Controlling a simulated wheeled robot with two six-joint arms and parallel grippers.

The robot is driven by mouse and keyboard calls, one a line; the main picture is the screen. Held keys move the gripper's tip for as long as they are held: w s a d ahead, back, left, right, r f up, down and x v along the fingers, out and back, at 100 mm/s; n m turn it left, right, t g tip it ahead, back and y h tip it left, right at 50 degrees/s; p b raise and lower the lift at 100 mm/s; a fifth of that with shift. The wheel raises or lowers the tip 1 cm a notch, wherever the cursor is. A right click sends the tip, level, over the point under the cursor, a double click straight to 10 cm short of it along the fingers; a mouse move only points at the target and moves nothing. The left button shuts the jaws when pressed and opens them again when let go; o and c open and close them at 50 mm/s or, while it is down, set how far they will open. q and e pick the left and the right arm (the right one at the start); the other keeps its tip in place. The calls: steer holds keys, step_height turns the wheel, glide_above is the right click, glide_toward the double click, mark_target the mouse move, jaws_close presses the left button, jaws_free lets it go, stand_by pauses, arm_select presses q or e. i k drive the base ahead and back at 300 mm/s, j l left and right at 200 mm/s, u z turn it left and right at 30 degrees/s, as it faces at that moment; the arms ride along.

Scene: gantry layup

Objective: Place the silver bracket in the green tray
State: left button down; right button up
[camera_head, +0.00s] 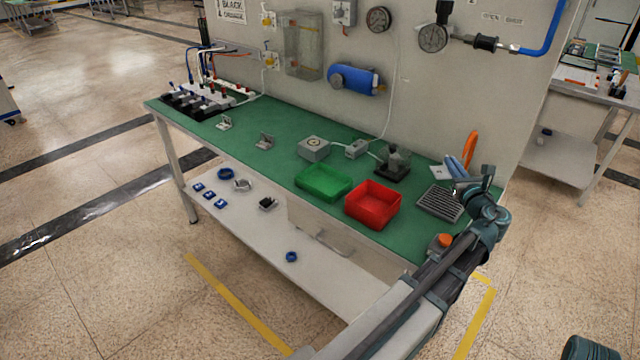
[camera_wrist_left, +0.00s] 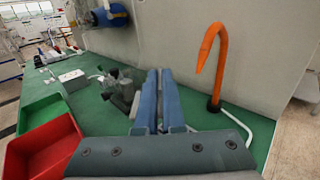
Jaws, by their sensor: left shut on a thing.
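My left gripper (camera_head: 451,161) is above the right end of the green-topped bench, left of the orange hook. In the left wrist view its blue fingers (camera_wrist_left: 159,74) are close together. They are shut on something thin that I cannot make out. The green tray (camera_head: 323,195) sits near the bench's front edge, well left of the gripper, and looks empty. It also shows at the left in the wrist view (camera_wrist_left: 42,117). Two small silver-grey brackets stand on the bench, one left of the tray (camera_head: 265,141) and one farther left (camera_head: 224,123). My right gripper is out of view.
A red tray (camera_head: 373,218) stands right of the green one. A grey box (camera_head: 313,149), a dark clamp-like fixture (camera_head: 394,165), a grey grate (camera_head: 440,203) and an orange hook (camera_head: 471,147) are on the bench. A wall panel rises behind. The bench's left middle is fairly clear.

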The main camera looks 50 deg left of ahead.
mark_target(324, 185)
steer(key=k+j, duration=0.3)
steer(key=j, duration=0.15)
steer(key=k+j, duration=0.25)
steer(key=j, duration=0.15)
steer(key=k+j, duration=0.3)
steer(key=j, duration=0.15)
